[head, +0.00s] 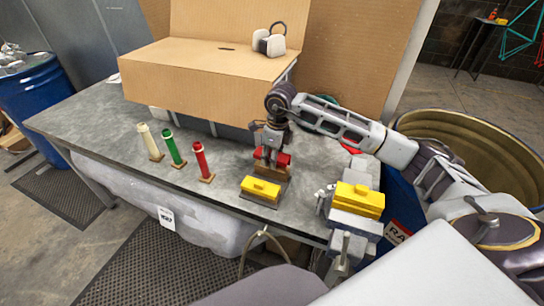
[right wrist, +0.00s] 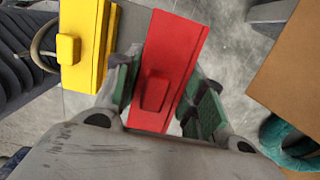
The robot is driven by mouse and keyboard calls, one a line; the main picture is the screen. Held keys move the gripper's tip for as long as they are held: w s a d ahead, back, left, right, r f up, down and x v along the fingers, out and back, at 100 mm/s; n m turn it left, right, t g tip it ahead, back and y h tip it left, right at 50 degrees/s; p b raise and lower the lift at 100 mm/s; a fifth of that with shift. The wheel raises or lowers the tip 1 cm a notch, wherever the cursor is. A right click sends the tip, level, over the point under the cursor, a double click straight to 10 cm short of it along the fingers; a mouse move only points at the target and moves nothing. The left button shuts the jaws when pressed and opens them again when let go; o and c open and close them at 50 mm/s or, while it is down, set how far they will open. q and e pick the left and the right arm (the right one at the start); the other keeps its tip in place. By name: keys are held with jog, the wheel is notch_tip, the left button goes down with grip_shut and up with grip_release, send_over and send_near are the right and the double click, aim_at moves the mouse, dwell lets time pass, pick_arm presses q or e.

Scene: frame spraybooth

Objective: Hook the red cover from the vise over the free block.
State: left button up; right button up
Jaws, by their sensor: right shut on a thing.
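My right gripper (head: 272,150) points down over the table and is shut on the red cover (head: 283,160). In the right wrist view the red cover (right wrist: 168,75), with its raised grip, lies between the green finger pads (right wrist: 160,100). In the head view it is right above or on the brownish block (head: 270,173) behind the yellow cover (head: 261,187); I cannot tell whether it touches. The gripper hides part of this block. The grey vise (head: 355,228) stands at the table's right edge with a yellow piece (head: 359,198) on top. My left gripper is not in view.
White, green and red posts (head: 202,160) stand on small bases to the left. A large cardboard box (head: 200,85) stands behind the gripper. A blue barrel (head: 40,95) is at far left. The grey table (head: 100,125) is clear between posts and gripper.

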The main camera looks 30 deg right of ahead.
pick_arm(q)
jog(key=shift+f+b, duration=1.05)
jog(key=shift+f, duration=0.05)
pick_arm(e)
jog(key=shift+f, duration=1.4)
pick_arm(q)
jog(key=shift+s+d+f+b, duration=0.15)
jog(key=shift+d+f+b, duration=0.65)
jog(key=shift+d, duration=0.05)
pick_arm(e)
jog(key=shift+f, duration=1)
jog(key=o, duration=1.1)
jog(key=shift+d, duration=0.1)
jog(key=shift+r, duration=0.65)
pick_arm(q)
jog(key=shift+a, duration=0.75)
pick_arm(e)
jog(key=shift+s+d+r, duration=0.1)
jog(key=shift+s+r, duration=0.05)
jog(key=shift+r, duration=0.95)
jog(key=shift+s+d+r, duration=0.1)
jog(key=shift+r, duration=1.05)
jog(key=shift+s+d+r, duration=0.1)
jog(key=shift+s+r, duration=0.05)
jog(key=shift+r, duration=0.95)
